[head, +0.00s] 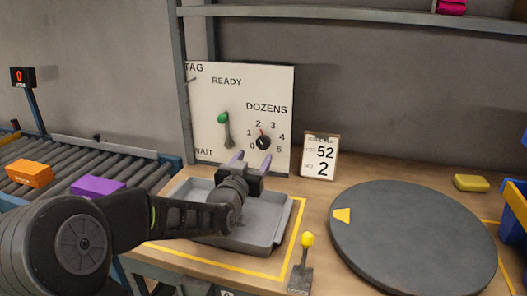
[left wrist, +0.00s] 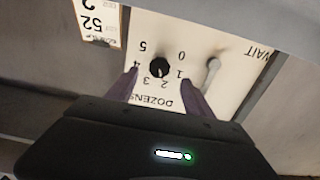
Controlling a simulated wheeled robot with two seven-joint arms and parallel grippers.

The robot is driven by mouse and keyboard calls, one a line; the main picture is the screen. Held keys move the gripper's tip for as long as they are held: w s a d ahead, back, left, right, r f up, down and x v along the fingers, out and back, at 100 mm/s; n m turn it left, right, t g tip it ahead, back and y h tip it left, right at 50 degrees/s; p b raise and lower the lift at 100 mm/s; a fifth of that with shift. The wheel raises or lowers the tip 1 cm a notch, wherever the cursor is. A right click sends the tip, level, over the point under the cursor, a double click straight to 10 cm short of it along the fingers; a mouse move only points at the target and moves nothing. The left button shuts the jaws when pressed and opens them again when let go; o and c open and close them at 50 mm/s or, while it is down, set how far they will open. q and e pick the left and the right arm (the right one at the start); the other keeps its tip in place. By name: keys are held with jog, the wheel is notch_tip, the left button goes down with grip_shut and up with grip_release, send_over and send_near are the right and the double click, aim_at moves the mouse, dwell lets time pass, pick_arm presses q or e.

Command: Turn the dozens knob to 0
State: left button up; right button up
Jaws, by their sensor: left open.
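The dozens knob (head: 263,142) is a small black dial on the white panel (head: 213,115), ringed by the numbers 0 to 5. Its red mark points up, close to 2. The left wrist view shows the knob (left wrist: 160,67) upside down, its mark toward 2. My left gripper (head: 251,161) is open, its purple fingertips just below and in front of the knob in the head view. In the left wrist view the fingertips (left wrist: 160,72) show on either side of the knob, apart from it. I cannot tell the remaining depth. My right gripper is not in view.
Below are a grey tray (head: 285,222), a yellow-topped lever (head: 306,242) and a dark turntable (head: 415,240). A roller conveyor (head: 75,160) is at left.

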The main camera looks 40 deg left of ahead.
aim_at(262, 146)
pick_arm(q)
jog(key=shift+s+r, duration=0.1)
jog(key=x, duration=0.8)
jog(key=shift+s, duration=0.1)
grip_shut()
dwell(0.8)
